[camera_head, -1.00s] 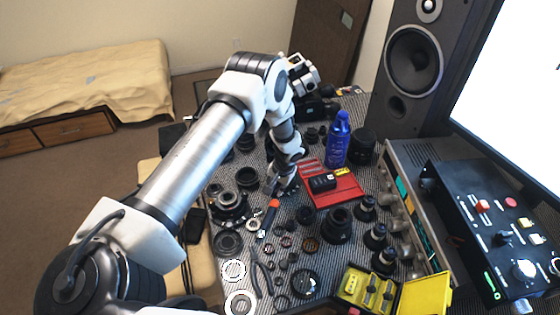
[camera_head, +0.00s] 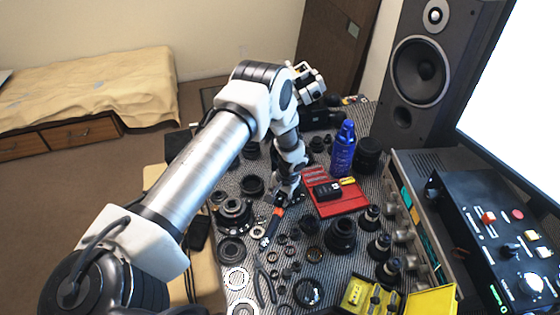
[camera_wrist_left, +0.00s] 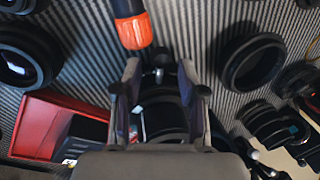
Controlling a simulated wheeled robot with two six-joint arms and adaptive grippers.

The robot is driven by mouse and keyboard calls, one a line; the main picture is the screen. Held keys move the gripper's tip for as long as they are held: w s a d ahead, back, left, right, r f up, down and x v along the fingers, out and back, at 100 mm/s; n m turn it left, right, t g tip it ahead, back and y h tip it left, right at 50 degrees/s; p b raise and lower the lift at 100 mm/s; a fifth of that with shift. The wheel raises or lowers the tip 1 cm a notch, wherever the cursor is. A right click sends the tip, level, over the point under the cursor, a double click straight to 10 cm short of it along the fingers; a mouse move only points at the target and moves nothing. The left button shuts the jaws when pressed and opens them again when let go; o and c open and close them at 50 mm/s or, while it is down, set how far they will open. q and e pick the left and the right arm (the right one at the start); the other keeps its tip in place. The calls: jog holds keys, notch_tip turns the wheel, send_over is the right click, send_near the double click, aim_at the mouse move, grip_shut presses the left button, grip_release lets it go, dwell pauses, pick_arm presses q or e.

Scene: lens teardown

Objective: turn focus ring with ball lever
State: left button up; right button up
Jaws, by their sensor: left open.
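My left gripper (camera_head: 284,194) reaches down to the mat beside the red tray in the head view. In the left wrist view, its two fingers (camera_wrist_left: 160,88) are apart. A dark cylindrical part (camera_wrist_left: 163,118) lies between or just beyond them, with a small dark ball-like knob (camera_wrist_left: 158,76) at its upper edge. This looks like the ring with the ball lever, but I cannot tell whether the fingers touch it. The gripper hides this part in the head view. My right gripper does not show.
An orange-tipped tool (camera_head: 272,224) lies close to the gripper, and its orange end (camera_wrist_left: 134,31) shows in the wrist view. A red tray (camera_head: 350,203), a dark ring (camera_wrist_left: 252,61) and several lens parts crowd around. A blue bottle (camera_head: 342,152) stands behind.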

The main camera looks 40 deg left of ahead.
pick_arm(q)
notch_tip(320, 180, up, 12)
jog(key=d, duration=0.2)
jog(key=shift+w+d, duration=0.15)
jog(key=shift+f, duration=0.1)
